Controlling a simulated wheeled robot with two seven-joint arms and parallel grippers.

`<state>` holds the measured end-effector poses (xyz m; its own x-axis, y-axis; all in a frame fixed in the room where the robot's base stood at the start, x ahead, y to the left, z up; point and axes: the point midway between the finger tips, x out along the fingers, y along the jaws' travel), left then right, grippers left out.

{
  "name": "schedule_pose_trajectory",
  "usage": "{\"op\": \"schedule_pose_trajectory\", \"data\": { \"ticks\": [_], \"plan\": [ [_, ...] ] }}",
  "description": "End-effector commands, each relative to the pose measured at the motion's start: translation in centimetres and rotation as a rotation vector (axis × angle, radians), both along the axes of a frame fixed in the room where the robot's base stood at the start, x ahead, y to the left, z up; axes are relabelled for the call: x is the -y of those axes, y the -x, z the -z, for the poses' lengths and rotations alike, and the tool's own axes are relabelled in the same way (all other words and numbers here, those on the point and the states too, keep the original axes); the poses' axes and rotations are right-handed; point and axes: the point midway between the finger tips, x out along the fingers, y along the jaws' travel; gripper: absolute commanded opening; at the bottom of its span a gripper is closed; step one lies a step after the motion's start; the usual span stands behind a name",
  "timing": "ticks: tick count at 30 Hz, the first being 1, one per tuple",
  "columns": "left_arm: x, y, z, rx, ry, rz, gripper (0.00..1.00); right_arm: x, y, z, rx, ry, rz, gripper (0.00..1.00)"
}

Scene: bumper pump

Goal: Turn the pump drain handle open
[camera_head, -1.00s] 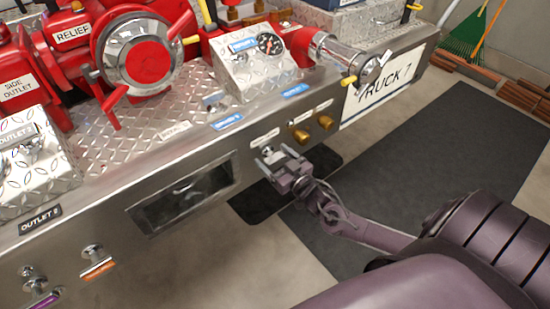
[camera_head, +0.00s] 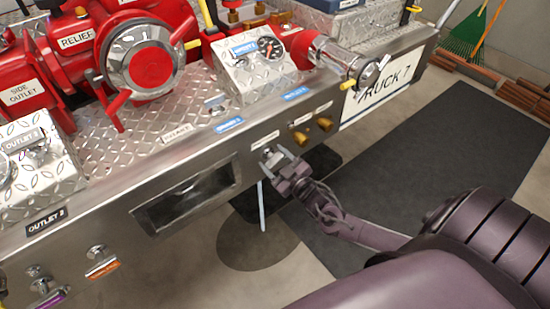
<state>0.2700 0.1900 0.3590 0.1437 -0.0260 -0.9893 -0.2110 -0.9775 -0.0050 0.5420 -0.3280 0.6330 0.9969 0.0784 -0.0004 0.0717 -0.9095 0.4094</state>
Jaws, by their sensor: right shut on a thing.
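My right gripper (camera_head: 276,158) is at the front panel of the truck bumper (camera_head: 185,165), just below a small white label too small to read. It is shut on a small metal handle, taken as the pump drain handle, which its fingers mostly hide. A thin pale stream of water (camera_head: 262,205) falls from under the panel just left of the gripper. It lands in a dark wet patch (camera_head: 258,245) on the floor. My left gripper is not in view.
Two brass knobs (camera_head: 312,130) sit right of the gripper on the panel. A dark recessed opening (camera_head: 185,198) lies to the left. A red pump (camera_head: 148,55) and a gauge box (camera_head: 255,68) stand on the bumper top. Dark matting (camera_head: 440,150) covers the floor at right.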

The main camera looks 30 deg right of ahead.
Motion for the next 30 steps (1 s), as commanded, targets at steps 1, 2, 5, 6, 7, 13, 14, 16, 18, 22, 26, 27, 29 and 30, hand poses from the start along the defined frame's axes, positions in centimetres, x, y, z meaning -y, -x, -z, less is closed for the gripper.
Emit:
{"op": "schedule_pose_trajectory", "data": {
  "ticks": [1, 2, 5, 6, 7, 13, 14, 16, 18, 22, 26, 27, 29, 30],
  "plan": [
    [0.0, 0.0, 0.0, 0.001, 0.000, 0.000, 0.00, 0.0, 0.0, 0.0, 0.000, 0.001, -0.001, 0.35],
    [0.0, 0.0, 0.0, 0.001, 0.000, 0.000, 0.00, 0.0, 0.0, 0.0, 0.000, 0.000, -0.001, 0.35],
    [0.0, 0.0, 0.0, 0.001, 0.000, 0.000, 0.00, 0.0, 0.0, 0.0, 0.000, -0.001, -0.001, 0.35],
    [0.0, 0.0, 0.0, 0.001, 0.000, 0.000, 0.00, 0.0, 0.0, 0.0, 0.000, -0.001, -0.001, 0.35],
    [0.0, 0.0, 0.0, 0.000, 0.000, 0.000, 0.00, 0.0, 0.0, 0.0, -0.001, -0.002, -0.001, 0.59],
    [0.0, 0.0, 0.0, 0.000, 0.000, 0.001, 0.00, 0.0, 0.0, 0.0, 0.000, -0.003, 0.000, 0.80],
    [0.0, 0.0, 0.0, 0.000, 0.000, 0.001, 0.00, 0.0, 0.0, 0.0, 0.000, -0.003, 0.000, 0.80],
    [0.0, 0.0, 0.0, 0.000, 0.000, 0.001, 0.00, 0.0, 0.0, 0.0, 0.000, -0.003, 0.000, 0.80],
    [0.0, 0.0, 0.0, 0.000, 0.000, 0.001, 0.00, 0.0, 0.0, 0.0, 0.000, -0.003, 0.000, 0.80],
    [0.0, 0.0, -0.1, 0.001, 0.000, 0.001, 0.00, 0.0, 0.4, 0.1, -0.002, -0.003, -0.001, 0.80],
    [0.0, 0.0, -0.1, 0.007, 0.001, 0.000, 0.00, 0.1, 2.1, 0.1, -0.004, -0.004, -0.001, 0.80],
    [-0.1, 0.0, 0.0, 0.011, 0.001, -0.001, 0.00, 0.2, 2.8, 0.0, -0.003, -0.003, 0.000, 0.80],
    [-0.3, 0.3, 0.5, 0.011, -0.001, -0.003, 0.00, 0.3, 3.8, 0.1, -0.004, -0.004, -0.001, 0.80],
    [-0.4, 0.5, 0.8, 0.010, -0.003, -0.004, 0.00, 0.3, 4.5, 0.1, -0.005, -0.004, -0.001, 0.80]
  ]
}}
